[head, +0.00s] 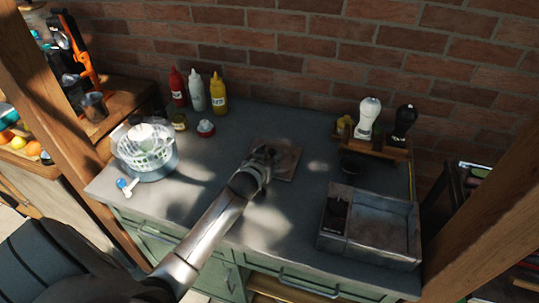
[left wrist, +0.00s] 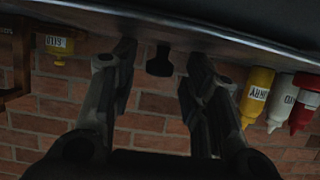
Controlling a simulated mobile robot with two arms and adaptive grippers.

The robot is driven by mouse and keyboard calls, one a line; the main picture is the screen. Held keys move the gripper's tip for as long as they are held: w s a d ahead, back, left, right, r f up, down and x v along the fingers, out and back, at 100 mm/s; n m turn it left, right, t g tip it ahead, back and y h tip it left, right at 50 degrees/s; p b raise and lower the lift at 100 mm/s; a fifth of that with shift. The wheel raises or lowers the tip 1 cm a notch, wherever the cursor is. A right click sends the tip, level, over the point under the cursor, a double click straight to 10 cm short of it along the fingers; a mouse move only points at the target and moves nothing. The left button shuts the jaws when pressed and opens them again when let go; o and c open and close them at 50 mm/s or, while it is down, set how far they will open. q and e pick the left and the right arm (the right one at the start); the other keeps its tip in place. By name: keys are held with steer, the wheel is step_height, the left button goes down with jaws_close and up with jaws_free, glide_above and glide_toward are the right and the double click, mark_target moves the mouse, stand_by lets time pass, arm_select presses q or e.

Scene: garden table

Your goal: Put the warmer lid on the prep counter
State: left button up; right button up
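The warmer lid appears to be the square, brownish reflective plate (head: 287,163) lying flat on the grey prep counter (head: 255,116) near its middle. My left gripper (head: 266,158) is at the lid and hides part of it. In the left wrist view, which is upside down, a dark knob (left wrist: 159,61) stands between the two fingers of my left gripper (left wrist: 160,72). Gaps show on both sides of the knob, so the gripper is open and not holding it. My right gripper is not in view.
Red, white and yellow bottles (head: 218,92) stand at the back left, with a white basket (head: 145,148) nearer the left edge. A grey metal box (head: 385,225) sits at the right. A brick wall (head: 300,55) closes the back.

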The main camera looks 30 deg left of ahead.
arm_select(q)
steer(key=shift+s+r, duration=0.1)
steer(key=shift+r, duration=0.05)
steer(key=b+v, duration=0.1)
steer(key=v, duration=1)
steer(key=shift+s+d+r, duration=0.15)
steer(key=shift+s, duration=0.25)
